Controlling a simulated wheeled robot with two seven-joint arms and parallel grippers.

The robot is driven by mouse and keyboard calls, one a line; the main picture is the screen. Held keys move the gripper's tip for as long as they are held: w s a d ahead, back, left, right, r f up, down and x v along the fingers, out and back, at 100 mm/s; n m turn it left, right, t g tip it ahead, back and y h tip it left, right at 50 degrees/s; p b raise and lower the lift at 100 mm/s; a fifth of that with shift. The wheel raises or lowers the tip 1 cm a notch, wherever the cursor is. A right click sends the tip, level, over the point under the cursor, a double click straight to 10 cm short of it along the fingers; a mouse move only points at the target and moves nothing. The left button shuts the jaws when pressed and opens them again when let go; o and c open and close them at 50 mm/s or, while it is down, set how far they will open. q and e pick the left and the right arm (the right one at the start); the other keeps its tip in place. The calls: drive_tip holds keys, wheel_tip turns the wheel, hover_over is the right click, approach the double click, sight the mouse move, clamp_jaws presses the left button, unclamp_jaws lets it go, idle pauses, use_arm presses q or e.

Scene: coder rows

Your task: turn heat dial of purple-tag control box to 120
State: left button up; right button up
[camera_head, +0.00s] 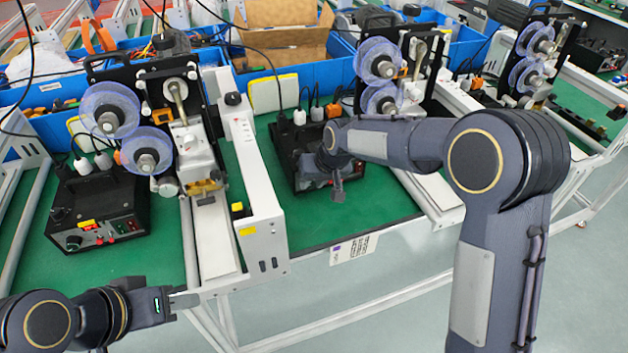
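A black control box (290,143) sits on the green mat of the middle bench, largely covered by my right arm and gripper. No purple tag or dial shows on its visible part. A white label with a small purple mark (338,248) is on the bench front edge below it. My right gripper (338,190) is at the front of this box, pointing down; whether it touches the box is unclear, and its finger gap cannot be made out. My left gripper (186,302) is at the lower left, in front of the left bench's edge, away from both boxes; its opening is unclear.
Another black control box (100,205) with a dial (73,243) sits on the left bench. Reel machines (170,120) and a white rail unit (252,180) stand beside the boxes. Blue bins (290,62) line the back. The green mat (350,220) in front of the middle box is clear.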

drive_tip(key=c, duration=0.4)
drive_tip(key=shift+w+d+f+m+g+y+b, duration=0.1)
drive_tip(key=shift+d+f+m+g+y+b, duration=0.2)
drive_tip(key=shift+y+b, duration=0.65)
drive_tip(key=shift+c, duration=0.2)
drive_tip(key=y+b, duration=0.1)
drive_tip(key=b, duration=0.1)
drive_tip(key=y+b, duration=0.1)
drive_tip(key=shift+d+f+m+g+y+b, duration=0.15)
drive_tip(key=shift+d+m+g+y+b, duration=0.1)
drive_tip(key=shift+m+g+b, duration=0.1)
drive_tip(key=shift+y+b, duration=1)
drive_tip(key=shift+b, duration=0.2)
drive_tip(key=o, duration=0.7)
drive_tip(key=shift+r, duration=0.2)
